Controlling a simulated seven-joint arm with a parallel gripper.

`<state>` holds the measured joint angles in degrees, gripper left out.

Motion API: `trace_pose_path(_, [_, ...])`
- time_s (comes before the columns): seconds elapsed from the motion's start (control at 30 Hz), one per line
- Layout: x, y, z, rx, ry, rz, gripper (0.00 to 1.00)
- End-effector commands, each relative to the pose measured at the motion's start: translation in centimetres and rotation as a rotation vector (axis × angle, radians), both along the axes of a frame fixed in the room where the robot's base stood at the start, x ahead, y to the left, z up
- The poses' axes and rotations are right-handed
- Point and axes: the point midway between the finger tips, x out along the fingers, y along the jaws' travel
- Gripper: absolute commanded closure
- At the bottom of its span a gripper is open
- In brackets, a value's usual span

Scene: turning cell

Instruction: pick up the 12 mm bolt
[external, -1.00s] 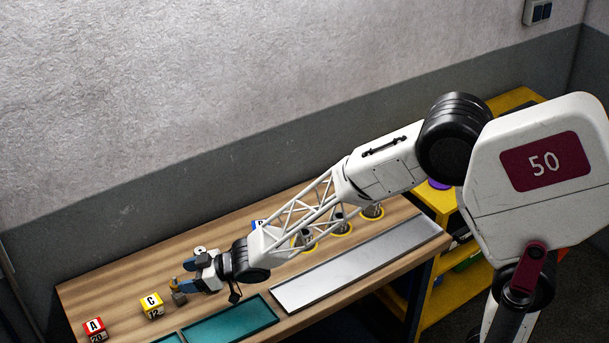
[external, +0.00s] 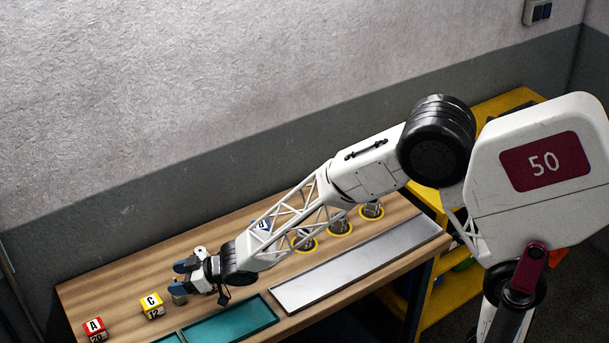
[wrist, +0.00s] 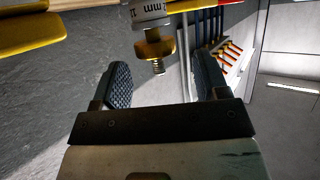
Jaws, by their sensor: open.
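The bolt (wrist: 154,46) shows in the wrist view with a brass-coloured collar and a threaded end pointing toward my gripper. A grey ring marked "12" and "mm" sits behind the collar. My gripper (wrist: 162,72) is open and empty, with one dark ribbed finger on each side of the bolt's line; the bolt appears just beyond the fingertips. The bolt itself is hidden there behind the fingers.
On the wooden bench (external: 105,293), a yellow cube marked C and 12 (external: 152,306) and a red cube marked A (external: 95,330) stand left of my gripper. A teal tray (external: 232,320) and a grey metal strip (external: 350,270) lie nearer the front. Yellow-ringed holders (external: 340,228) stand behind.

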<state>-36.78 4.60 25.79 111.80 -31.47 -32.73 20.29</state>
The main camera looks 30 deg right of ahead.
Motion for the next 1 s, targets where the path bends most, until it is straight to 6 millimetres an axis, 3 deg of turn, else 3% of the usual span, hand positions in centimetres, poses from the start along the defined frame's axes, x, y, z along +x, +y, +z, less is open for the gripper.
trace_pose_path(0.4, [1.7,2.2,-1.4,-0.002,0.0,0.0,0.32])
trace_pose_path(1.0, [1.8,2.4,-1.4,-0.001,0.0,0.0,0.32])
